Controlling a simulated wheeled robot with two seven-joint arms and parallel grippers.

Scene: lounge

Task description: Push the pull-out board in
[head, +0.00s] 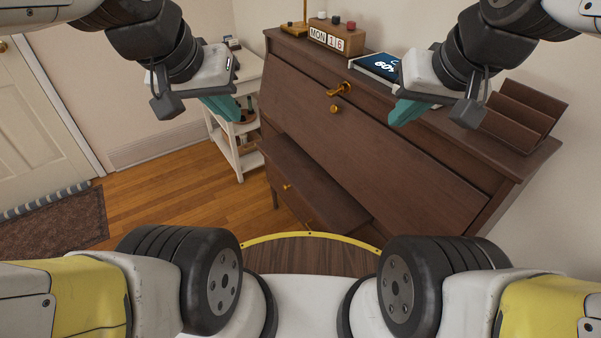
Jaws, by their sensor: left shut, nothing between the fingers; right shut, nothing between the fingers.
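A dark brown slant-front desk (375,150) stands ahead with its sloping front shut. Below the slope, a brown ledge (318,187) juts out toward me, with small brass knobs on its front face. I take this ledge for the pull-out board, but cannot tell it surely from the desk's lower body. Its near end is partly hidden by my own body. My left gripper (222,106) is shut and empty, in the air left of the desk. My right gripper (404,112) is shut and empty, in front of the desk's upper right part. Neither appears to touch the ledge.
A white side table (229,145) stands at left. Wooden floor (165,182) is clear between the rug (62,222) and desk.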

